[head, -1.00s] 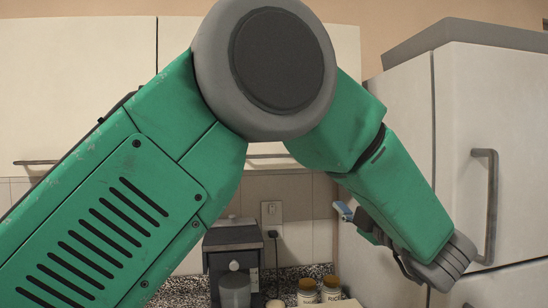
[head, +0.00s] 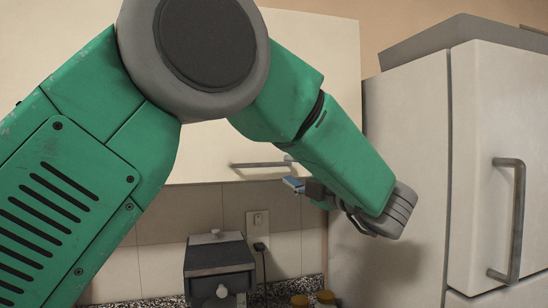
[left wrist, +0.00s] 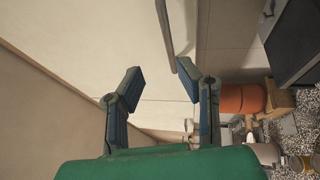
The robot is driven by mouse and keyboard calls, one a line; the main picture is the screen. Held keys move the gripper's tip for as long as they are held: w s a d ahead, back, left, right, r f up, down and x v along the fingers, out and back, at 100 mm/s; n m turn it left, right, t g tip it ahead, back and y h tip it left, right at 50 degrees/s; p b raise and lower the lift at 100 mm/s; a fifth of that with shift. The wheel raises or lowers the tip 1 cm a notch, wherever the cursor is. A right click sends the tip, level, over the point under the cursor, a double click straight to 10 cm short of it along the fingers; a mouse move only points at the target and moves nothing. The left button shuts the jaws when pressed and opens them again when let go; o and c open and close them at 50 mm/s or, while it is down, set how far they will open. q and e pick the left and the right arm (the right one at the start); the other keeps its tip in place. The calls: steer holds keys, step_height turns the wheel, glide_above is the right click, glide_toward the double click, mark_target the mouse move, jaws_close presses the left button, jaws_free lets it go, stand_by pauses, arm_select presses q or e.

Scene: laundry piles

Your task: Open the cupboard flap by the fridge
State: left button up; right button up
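The cupboard flap (head: 312,75) is a cream panel high on the wall, left of the white fridge (head: 405,165). It looks closed. Its thin metal bar handle (head: 255,165) runs along the lower edge. My left gripper (head: 296,185) is just below the handle's right end. In the left wrist view the left gripper (left wrist: 160,76) is open, its two blue-padded fingers apart. The handle (left wrist: 166,35) reaches toward the gap between the fingertips, nearer the right finger; I cannot tell whether they touch. Nothing is held. My right gripper is not in view.
A dark appliance (head: 220,265) and jars (head: 325,298) stand on the speckled counter below. A wall socket (head: 258,222) with a plugged cord is behind. The fridge handle (head: 515,220) sticks out at right. My green left arm hides much of the cupboards.

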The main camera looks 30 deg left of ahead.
mark_target(268, 164)
arm_select(q)
steer(key=shift+g, duration=0.3)
steer(key=x, duration=0.4)
steer(key=s+f+p+x, duration=0.1)
steer(key=x, duration=0.3)
steer(key=a+f+x, duration=0.1)
steer(key=x, duration=0.3)
steer(key=shift+s+a+f+p, duration=0.1)
steer(key=shift+s+p, duration=0.2)
steer(key=shift+d, duration=0.35)
steer(key=d, duration=0.3)
steer(key=shift+w+d+r, duration=0.25)
steer(key=shift+d+r, duration=0.1)
steer(key=shift+r, duration=0.05)
steer(key=shift+d, duration=0.3)
steer(key=c, duration=0.6)
steer(key=shift+a, duration=0.25)
jaws_close()
steer(key=shift+a+r, duration=0.1)
steer(key=shift+a, duration=0.55)
steer(key=shift+a+f, duration=0.25)
steer(key=shift+a, duration=0.3)
steer(key=shift+f, duration=0.15)
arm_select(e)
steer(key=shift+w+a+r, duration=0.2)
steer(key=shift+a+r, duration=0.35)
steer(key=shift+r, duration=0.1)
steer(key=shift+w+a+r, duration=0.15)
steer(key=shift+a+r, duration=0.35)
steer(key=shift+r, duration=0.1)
